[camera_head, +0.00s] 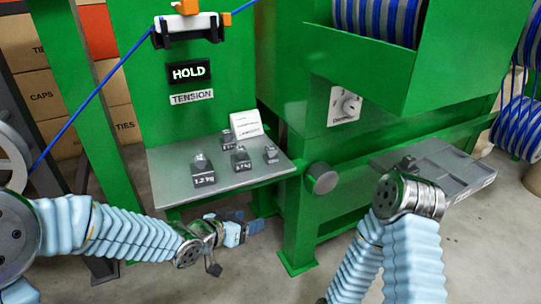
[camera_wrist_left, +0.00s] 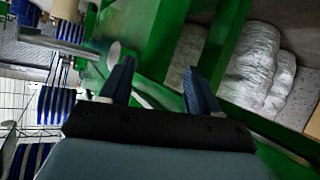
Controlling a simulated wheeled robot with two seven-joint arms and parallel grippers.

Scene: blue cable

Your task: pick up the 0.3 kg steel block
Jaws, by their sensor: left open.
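Several steel blocks with knobs stand on the grey shelf (camera_head: 235,183) of the green machine in the head view. The largest, at front left, is the block marked 1.2 kg (camera_head: 203,172). Smaller ones are a middle block (camera_head: 241,161), a right block (camera_head: 271,155) and a back block (camera_head: 228,141). Their labels are too small to read surely, so I cannot tell which is 0.3 kg. My left gripper (camera_head: 248,222) is below the shelf's front edge, apart from the blocks. In the left wrist view its blue fingers (camera_wrist_left: 160,84) are spread and empty. My right gripper is out of view.
A white card (camera_head: 246,125) stands behind the blocks. A round dark knob (camera_head: 320,178) sits just right of the shelf. A blue cable (camera_head: 95,92) runs up to a holder (camera_head: 188,28) above the HOLD display (camera_head: 188,72). A grey tray (camera_head: 440,168) is at right.

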